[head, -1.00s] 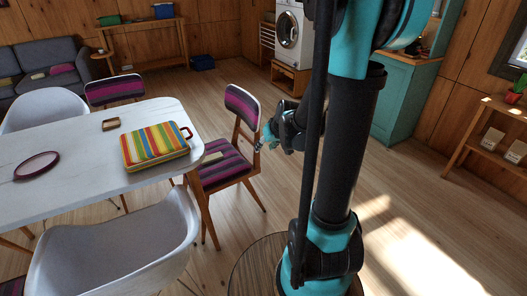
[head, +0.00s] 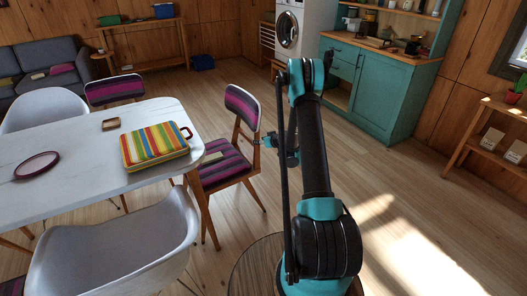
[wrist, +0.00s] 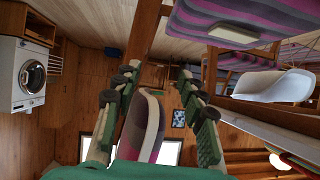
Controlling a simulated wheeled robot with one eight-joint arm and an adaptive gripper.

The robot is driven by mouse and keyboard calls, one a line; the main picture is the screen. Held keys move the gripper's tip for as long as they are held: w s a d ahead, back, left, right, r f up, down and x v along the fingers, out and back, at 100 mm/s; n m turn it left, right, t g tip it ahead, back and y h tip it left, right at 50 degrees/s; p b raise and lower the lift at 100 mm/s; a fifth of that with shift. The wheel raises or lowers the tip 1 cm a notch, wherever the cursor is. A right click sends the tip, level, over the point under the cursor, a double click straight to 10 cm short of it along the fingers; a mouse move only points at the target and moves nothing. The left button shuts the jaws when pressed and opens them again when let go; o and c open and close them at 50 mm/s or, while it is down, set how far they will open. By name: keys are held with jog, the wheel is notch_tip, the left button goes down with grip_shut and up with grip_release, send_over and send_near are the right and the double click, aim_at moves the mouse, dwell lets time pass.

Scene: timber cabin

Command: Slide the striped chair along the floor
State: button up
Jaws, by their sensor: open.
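The striped chair (head: 241,107) has a purple-and-magenta striped backrest and seat on a wooden frame. In the wrist view the fingers of my gripper (wrist: 157,82) are spread apart. The striped backrest (wrist: 147,125) and a wooden post show in the gap between them. I cannot tell whether either finger touches the chair.
The white table (head: 75,122) bears a striped case (head: 155,147). A white shell chair (head: 115,250) stands in front and another striped chair (head: 115,90) behind. The floor (head: 225,75) behind the chair is clear. A teal cabinet (head: 385,95) stands at the back right.

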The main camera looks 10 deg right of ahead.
jog(key=t, duration=0.2)
send_near(251, 139)
jog(key=s+d+f, duration=0.2)
jog(key=s+f, duration=0.1)
jog(key=s, duration=0.1)
jog(key=shift+a, duration=0.1)
jog(key=shift+w+r+g, duration=0.1)
jog(key=shift+g, duration=0.2)
jog(key=w+a, duration=0.1)
jog(key=w, duration=0.3)
jog(key=w+a, duration=0.2)
jog(key=w, duration=0.2)
jog(key=w+a, duration=0.2)
jog(key=w, duration=0.2)
jog(key=shift+w+a+f, duration=0.15)
jog(key=shift+w+f, duration=0.1)
jog(key=shift+f, duration=0.15)
jog(key=shift+w+a+f, duration=0.2)
jog(key=shift+w, duration=0.3)
grip_shut()
